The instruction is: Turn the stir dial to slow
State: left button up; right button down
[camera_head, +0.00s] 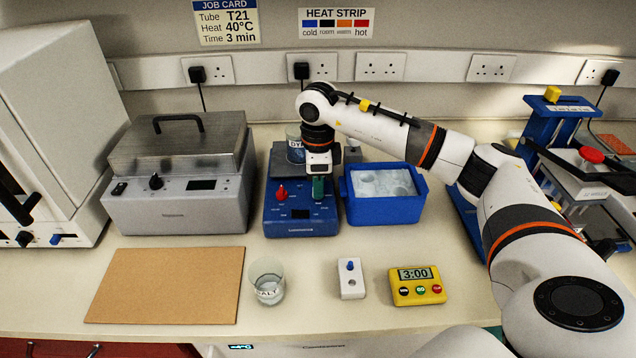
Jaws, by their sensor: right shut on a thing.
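The blue hotplate stirrer (300,215) stands at the middle of the bench, with a red dial (281,193) on its left and a green dial (318,189) on its right. Their scale marks are too small to read. My right gripper (319,175) points down at the green dial and is shut on it; its fingertips are hard to make out. A labelled beaker (294,148) stands on the stirrer's dark plate, partly hidden behind my right gripper. My left gripper is not in view.
A blue ice tub (384,208) stands close to the stirrer's right, under my right arm. A grey water bath (175,213) is at left. A salt beaker (267,284), a small white switch box (351,279) and a yellow timer (417,287) stand in front. A brown board (165,285) lies bare.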

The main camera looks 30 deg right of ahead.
jog(key=c, duration=1.2)
grip_release()
jog(key=shift+c, duration=0.2)
notch_tip(320, 180, up, 12)
jog(key=b, duration=0.1)
jog(key=shift+b, duration=0.4)
